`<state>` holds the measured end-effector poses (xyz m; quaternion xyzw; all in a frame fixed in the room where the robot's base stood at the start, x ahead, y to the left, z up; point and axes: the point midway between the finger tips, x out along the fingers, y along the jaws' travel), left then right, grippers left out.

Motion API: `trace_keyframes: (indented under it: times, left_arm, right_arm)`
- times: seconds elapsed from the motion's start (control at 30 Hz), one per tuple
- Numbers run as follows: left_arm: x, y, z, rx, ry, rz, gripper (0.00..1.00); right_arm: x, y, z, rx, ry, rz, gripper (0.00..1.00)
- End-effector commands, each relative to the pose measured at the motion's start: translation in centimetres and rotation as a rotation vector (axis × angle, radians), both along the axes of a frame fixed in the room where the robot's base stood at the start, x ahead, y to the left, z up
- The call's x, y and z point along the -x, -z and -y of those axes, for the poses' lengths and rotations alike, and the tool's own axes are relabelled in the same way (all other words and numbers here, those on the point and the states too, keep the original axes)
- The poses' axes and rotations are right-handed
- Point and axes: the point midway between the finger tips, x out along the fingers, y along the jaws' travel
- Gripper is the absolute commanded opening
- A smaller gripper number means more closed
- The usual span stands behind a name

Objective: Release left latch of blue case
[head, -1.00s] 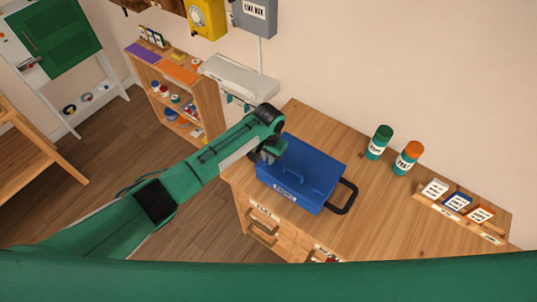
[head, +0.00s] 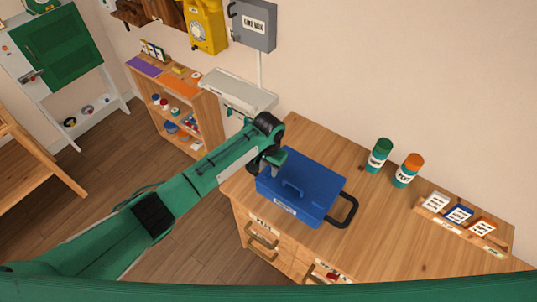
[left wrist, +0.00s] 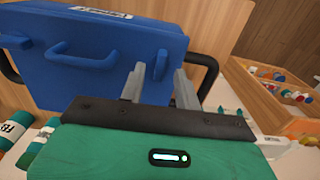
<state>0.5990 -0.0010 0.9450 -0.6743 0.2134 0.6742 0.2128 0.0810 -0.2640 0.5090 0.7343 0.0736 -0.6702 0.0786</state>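The blue case (head: 310,183) stands closed on the wooden desk. It also fills the upper part of the left wrist view (left wrist: 110,70), where its blue handle (left wrist: 72,50) shows. A small blue latch (left wrist: 159,66) stands out to the right of that handle. My left gripper (head: 264,163) is at the case's left end. In the left wrist view its two grey fingers (left wrist: 158,78) are apart, with the latch seen between their tips. I cannot tell whether they touch it. My right gripper is not in view.
Black side handles (head: 344,209) stick out from the case. A green-capped jar (head: 379,155) and an orange-capped jar (head: 407,170) stand behind it on the desk (head: 375,225). A rack of cards (head: 460,218) is at the right. The desk between is clear.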

Motion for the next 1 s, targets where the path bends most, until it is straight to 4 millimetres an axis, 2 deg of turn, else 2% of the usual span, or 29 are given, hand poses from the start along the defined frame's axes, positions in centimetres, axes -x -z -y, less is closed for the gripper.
trace_keyframes:
  times: [0.3,0.5,0.7,1.0]
  left_arm:
    - [-0.1,-6.9,0.0,0.003,0.002,0.005,0.33]
    - [0.0,-10.4,0.1,0.0,0.001,0.002,0.33]
    - [0.0,-12.0,0.0,0.0,0.001,0.002,0.33]
    - [0.0,-12.2,0.0,0.0,0.001,0.0,0.33]
  right_arm:
    - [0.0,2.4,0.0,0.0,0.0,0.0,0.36]
    - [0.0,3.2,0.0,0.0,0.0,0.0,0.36]
    - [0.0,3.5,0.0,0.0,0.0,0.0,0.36]
    - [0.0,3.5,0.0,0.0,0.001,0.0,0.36]
